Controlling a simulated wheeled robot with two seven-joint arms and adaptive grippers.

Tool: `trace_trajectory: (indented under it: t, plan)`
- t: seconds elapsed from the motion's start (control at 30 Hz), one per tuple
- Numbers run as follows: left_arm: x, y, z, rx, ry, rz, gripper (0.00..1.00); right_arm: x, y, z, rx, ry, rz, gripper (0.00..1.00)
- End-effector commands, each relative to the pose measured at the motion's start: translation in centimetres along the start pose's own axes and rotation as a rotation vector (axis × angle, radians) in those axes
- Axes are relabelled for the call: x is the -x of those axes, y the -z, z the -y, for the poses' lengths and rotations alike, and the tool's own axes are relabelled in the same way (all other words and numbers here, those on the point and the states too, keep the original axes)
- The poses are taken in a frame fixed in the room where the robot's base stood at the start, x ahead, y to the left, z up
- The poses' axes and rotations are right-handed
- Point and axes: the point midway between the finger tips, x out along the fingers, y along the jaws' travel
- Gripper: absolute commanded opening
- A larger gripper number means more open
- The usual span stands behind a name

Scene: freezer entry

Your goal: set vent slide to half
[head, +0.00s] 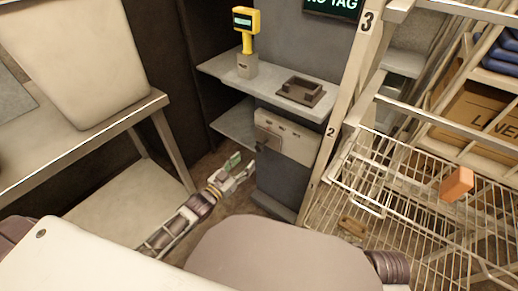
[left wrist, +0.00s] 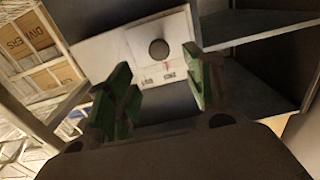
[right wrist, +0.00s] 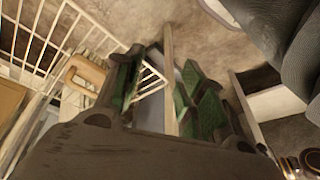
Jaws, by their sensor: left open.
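A pale panel (head: 286,136) with small dark marks is on the front of the grey cabinet in the head view. In the left wrist view the panel (left wrist: 128,51) carries a dark round knob or opening (left wrist: 159,49), a small red mark and small labels I cannot read. I cannot tell the slide's setting. My left gripper (head: 240,172) is open and empty, just left of and below the panel; in its wrist view the green-padded fingers (left wrist: 157,72) stand apart, with the panel beyond them. My right gripper (right wrist: 160,68) is open over the floor, beside the wire basket.
A wire basket (head: 395,200) and shelf post (head: 340,95) stand to the right. An orange block (head: 457,184) is at the basket. A shelf (head: 222,67) above the panel holds a yellow device (head: 246,25) and a dark tray (head: 301,91). A metal table (head: 60,155) is at left.

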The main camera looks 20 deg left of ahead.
Motion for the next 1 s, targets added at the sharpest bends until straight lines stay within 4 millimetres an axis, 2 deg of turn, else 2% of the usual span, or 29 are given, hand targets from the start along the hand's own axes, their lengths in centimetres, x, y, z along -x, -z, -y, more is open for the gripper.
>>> trace_trajectory:
  t: [0.37,1.0]
  plan:
    - [-3.0,-0.1,0.0,0.000,0.000,-0.001,0.52,-0.1,-0.2,0.5,0.001,0.017,-0.021,0.40]
    - [-8.0,-0.1,-0.1,0.001,-0.001,-0.001,0.52,-3.9,-0.4,0.9,-0.007,0.049,-0.079,0.40]
